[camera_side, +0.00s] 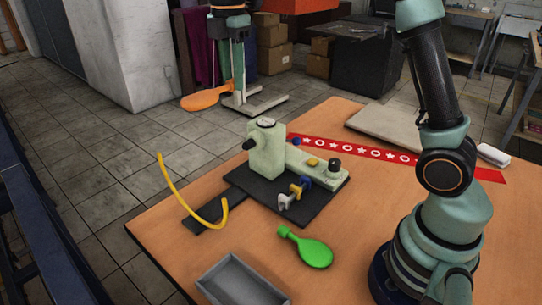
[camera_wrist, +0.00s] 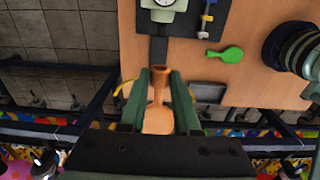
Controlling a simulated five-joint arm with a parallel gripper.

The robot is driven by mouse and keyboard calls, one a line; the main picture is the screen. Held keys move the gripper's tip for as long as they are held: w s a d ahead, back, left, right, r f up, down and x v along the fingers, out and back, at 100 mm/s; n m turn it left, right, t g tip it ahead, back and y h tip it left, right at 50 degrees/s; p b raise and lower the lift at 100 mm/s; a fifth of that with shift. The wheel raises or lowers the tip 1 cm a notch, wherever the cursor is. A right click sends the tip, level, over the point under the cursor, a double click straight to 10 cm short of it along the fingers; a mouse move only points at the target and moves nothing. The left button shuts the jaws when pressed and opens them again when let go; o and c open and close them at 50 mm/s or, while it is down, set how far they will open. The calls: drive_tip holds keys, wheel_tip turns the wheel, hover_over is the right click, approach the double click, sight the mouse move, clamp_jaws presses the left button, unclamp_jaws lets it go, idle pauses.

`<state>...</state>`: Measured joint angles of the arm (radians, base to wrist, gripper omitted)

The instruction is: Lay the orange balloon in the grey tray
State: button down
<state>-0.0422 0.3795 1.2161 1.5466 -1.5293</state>
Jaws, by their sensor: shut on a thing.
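The orange balloon (camera_wrist: 158,118) is between the two green fingers of my gripper (camera_wrist: 160,76) in the wrist view, with its narrow neck at the fingertips. In the side view the orange balloon (camera_side: 203,99) sticks out to the left from my gripper (camera_side: 234,89), well up in the picture. The fingers are shut on it, and it hangs clear of the table. The grey tray (camera_side: 240,282) is empty at the table's front, cut by the lower picture edge. In the wrist view the tray (camera_wrist: 208,96) lies right of my gripper.
A green balloon (camera_side: 312,252) lies right of the tray. A pale green printing machine (camera_side: 267,152) stands on a dark base behind it. A curved yellow strip (camera_side: 182,196) rises at the table's left edge. A red patterned strip (camera_side: 405,158) crosses the back.

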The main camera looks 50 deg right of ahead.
wheel_tip(320, 180, up, 4)
drive_tip(key=shift+f, duration=0.2)
drive_tip(key=shift+s+a+r, duration=0.1)
drive_tip(key=shift+a+r, duration=0.3)
drive_tip(key=shift+r, duration=0.3)
drive_tip(key=s+a+n, duration=0.6)
drive_tip(key=a+n, duration=0.3)
drive_tip(key=a, duration=0.3)
drive_tip(key=n, duration=0.9)
hover_over(222, 278)
wheel_tip(222, 278, down, 26)
drive_tip(key=r, duration=0.1)
drive_tip(key=shift+f, duration=4.2)
